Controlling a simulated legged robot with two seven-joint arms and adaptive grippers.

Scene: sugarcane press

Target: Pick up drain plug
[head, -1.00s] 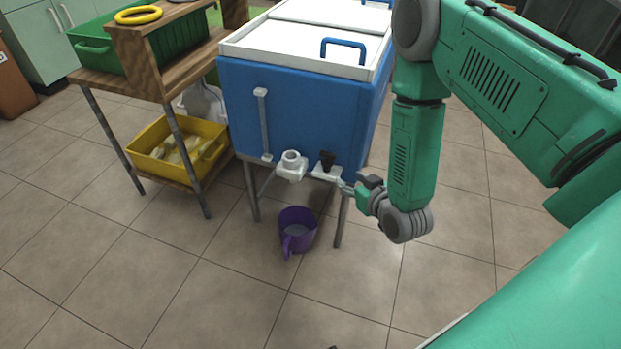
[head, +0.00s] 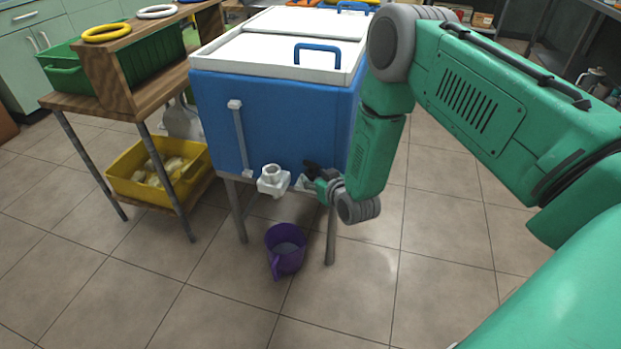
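The drain plug (head: 310,166) is a small black piece at the white holder (head: 302,184), low on the front of the blue cooler box (head: 270,120). The white drain spout (head: 272,179) sticks out just left of it. My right gripper (head: 312,179) comes in from the right and has its fingers at the plug. The fingers overlap the plug and holder in the picture, so I cannot tell whether they are closed on it. My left gripper is not in view.
A purple jug (head: 285,250) stands on the tiled floor below the spout, near the cooler's legs. A wooden stand at the left holds a green bin (head: 155,65) above and a yellow bin (head: 180,187) below. The floor in front is clear.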

